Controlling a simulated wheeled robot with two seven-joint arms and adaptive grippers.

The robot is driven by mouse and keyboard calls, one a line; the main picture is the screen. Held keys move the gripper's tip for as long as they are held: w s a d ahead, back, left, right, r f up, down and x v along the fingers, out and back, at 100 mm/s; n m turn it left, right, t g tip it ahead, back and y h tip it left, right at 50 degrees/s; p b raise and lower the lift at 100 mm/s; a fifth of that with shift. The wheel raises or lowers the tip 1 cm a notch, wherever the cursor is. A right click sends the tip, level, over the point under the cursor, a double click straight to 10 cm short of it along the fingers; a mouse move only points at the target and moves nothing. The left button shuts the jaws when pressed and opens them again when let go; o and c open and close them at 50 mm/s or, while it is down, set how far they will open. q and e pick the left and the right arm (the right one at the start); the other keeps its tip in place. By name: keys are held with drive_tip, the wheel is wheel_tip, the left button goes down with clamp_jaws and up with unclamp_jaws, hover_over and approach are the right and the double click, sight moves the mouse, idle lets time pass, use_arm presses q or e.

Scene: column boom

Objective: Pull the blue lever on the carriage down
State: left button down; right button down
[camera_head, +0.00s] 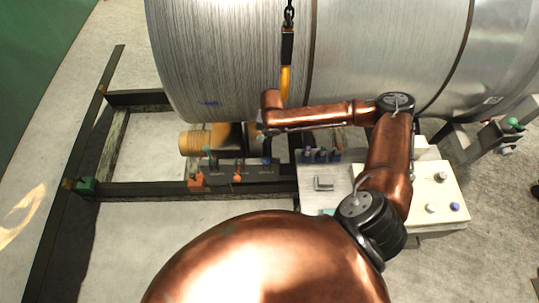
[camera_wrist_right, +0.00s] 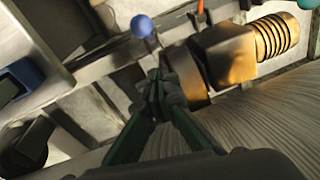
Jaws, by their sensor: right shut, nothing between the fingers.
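The blue lever shows as a blue ball knob (camera_wrist_right: 141,26) near the top of the right wrist view. In the head view the lever (camera_head: 267,160) is small and dark, at the right of a row of levers on the carriage (camera_head: 240,173). My right gripper (camera_wrist_right: 160,84) has its dark green fingers shut and empty. Its tips point toward the blue knob, with a visible gap in the picture. In the head view the right gripper (camera_head: 263,132) is small, mostly hidden below the copper wrist, just above the lever. My left gripper is not in view.
An orange lever (camera_wrist_right: 200,10) stands beside the blue one. A large metal cylinder (camera_head: 230,60) fills the back, close to my right arm. A hook block (camera_head: 287,48) hangs on a chain near the wrist. A white control panel (camera_head: 435,190) is at the right.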

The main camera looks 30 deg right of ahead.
sight(266, 162)
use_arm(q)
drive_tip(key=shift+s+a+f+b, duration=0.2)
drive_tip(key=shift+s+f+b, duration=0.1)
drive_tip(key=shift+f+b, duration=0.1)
use_arm(e)
drive_tip(key=shift+s+a+f, duration=0.1)
drive_tip(key=shift+s+f, duration=0.05)
drive_tip(key=shift+f, duration=1.7)
drive_tip(key=shift+s+a+f, duration=0.15)
drive_tip(key=shift+f, duration=1.65)
drive_tip(key=shift+s+a+f, duration=0.1)
drive_tip(key=shift+s+f, duration=0.05)
drive_tip(key=shift+f, duration=1.7)
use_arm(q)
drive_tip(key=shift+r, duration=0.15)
